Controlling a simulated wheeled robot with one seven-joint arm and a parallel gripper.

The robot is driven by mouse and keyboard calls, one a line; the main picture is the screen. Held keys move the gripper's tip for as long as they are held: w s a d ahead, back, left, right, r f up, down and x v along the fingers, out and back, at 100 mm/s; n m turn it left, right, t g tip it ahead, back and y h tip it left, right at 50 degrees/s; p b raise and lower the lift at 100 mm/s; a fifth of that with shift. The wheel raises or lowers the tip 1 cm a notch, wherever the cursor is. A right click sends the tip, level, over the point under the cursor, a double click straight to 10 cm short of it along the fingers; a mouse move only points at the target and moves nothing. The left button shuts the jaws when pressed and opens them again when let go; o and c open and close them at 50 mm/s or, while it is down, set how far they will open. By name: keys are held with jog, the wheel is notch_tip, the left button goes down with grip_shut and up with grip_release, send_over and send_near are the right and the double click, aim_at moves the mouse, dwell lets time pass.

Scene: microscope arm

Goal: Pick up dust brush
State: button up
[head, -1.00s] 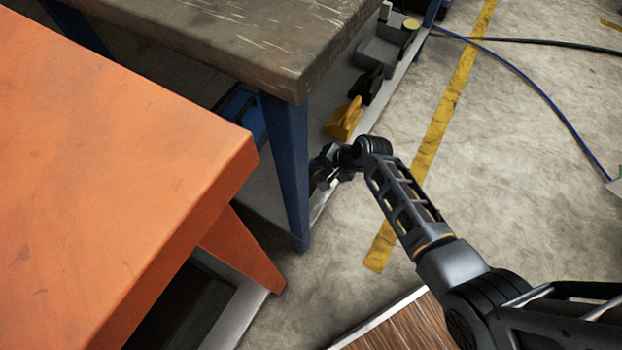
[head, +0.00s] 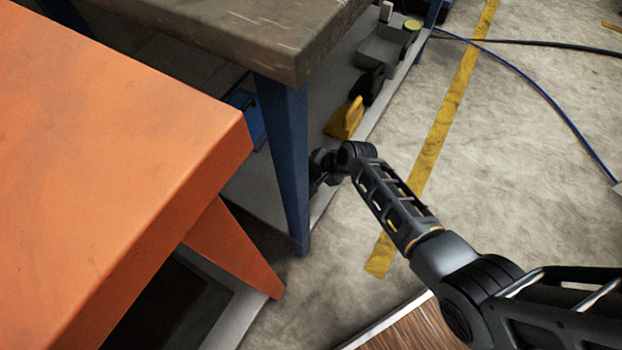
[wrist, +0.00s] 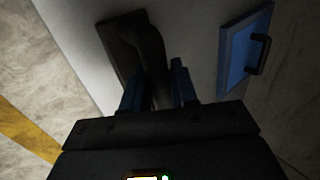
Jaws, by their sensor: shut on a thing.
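The dust brush (wrist: 153,50) is a dark, long-handled thing in the dim wrist view, lying over the pale lower shelf. My gripper (wrist: 155,90) has its two dark blue fingers on either side of the handle and is shut on it. In the head view my gripper (head: 318,170) reaches low beside the bench's blue leg, which partly hides it. The brush is hidden in the head view. Whether the brush touches the shelf I cannot tell.
A blue flat case with a handle (wrist: 245,50) lies right of the brush. A yellow object (head: 345,119), a black one (head: 369,85) and a grey bin (head: 380,48) line the shelf. The blue leg (head: 285,150) and orange table (head: 110,180) stand close.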

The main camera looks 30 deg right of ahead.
jog(key=shift+r, duration=0.15)
grip_shut()
jog(key=shift+r+p, duration=0.3)
notch_tip(320, 180, up, 4)
jog(key=shift+d+r+p, duration=0.1)
jog(key=shift+p, duration=1.15)
jog(key=s+d+r+p, duration=0.3)
jog(key=s+d+r, duration=0.3)
jog(key=d, duration=0.3)
jog(key=shift+d, duration=0.4)
